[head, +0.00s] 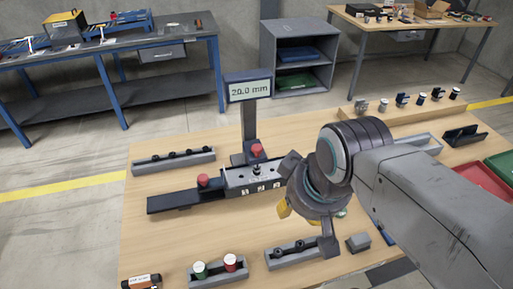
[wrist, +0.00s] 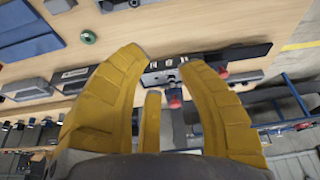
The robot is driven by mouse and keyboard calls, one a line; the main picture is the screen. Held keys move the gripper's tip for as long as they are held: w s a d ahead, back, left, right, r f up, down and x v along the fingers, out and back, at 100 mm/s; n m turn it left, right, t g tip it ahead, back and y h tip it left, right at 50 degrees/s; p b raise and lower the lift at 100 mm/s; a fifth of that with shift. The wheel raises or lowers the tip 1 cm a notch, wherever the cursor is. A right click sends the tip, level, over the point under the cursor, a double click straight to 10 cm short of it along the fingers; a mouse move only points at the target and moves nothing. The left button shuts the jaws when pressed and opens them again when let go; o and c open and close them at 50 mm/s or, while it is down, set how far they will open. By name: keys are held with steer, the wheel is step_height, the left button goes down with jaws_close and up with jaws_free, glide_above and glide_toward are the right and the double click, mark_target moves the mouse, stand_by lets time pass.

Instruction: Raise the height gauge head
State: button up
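The height gauge has a dark upright column (head: 249,120) with a display (head: 248,90) reading 20.0 mm. A red knob (head: 257,150) sits low on the column, above a grey block with number marks (head: 252,180). In the wrist view this red knob (wrist: 175,99) shows between my yellow fingers, with the column running away beyond it. A second red knob (head: 203,180) stands on the dark rail (head: 172,202) at left; it also shows in the wrist view (wrist: 223,73). My gripper (wrist: 163,58) is open and empty, right of the gauge in the head view. Its fingertips are partly hidden there.
A slotted holder (head: 174,161) lies behind the rail. Another holder (head: 294,253) lies under my gripper. A raised wooden shelf (head: 400,118) with several small parts and a red bin (head: 483,187) are at right.

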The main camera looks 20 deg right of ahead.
steer(key=o, duration=0.4)
steer(key=w+r+n, duration=0.1)
steer(key=w, duration=0.3)
steer(key=w+r+n+g+b, duration=0.1)
steer(key=w, duration=0.4)
steer(key=w+r+n+g, duration=0.1)
steer(key=w, duration=0.4)
steer(key=shift+n, duration=0.3)
steer(key=shift+o, duration=0.2)
steer(key=n+g+b, duration=0.2)
steer(key=n, duration=0.2)
glide_above(257, 147)
steer(key=f, duration=0.5)
steer(key=shift+s, duration=0.35)
steer(key=shift+w+f, duration=0.35)
steer(key=shift+f, duration=0.1)
steer(key=shift+f+n, duration=0.3)
steer(key=shift+f, duration=0.05)
steer(key=shift+f+b, duration=0.35)
steer(key=shift+f, duration=2.9)
steer(key=shift+c, duration=0.4)
jaws_close()
